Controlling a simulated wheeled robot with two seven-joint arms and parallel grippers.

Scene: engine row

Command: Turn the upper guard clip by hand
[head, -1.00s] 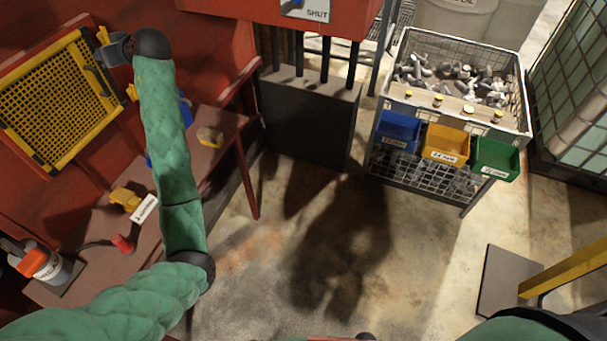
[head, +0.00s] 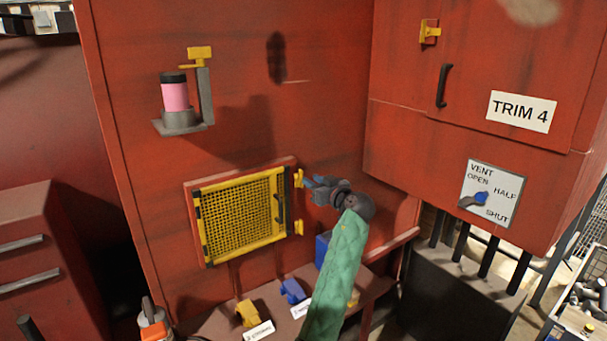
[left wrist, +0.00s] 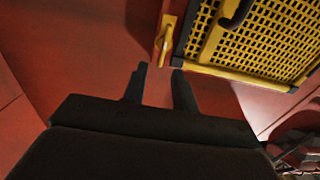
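The yellow mesh guard (head: 243,215) is on the red wall, with a dark handle on its right side. The small yellow upper clip (head: 298,178) sits at its upper right corner, and the lower clip (head: 298,227) is below. My left gripper (head: 308,186) is just right of the upper clip, fingers pointing toward the wall. In the left wrist view its two dark fingers (left wrist: 159,72) are apart with nothing between them. A yellow clip (left wrist: 164,42) lies just beyond them, beside the guard's corner (left wrist: 185,66); contact is not visible. My right gripper is out of view.
A bench with yellow and blue parts (head: 292,291) stands below the guard. A pink-filled cup (head: 175,96) is on a bracket above. A red cabinet (head: 455,130) with a vent dial (head: 478,200) juts out at right. The wall around the guard is clear.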

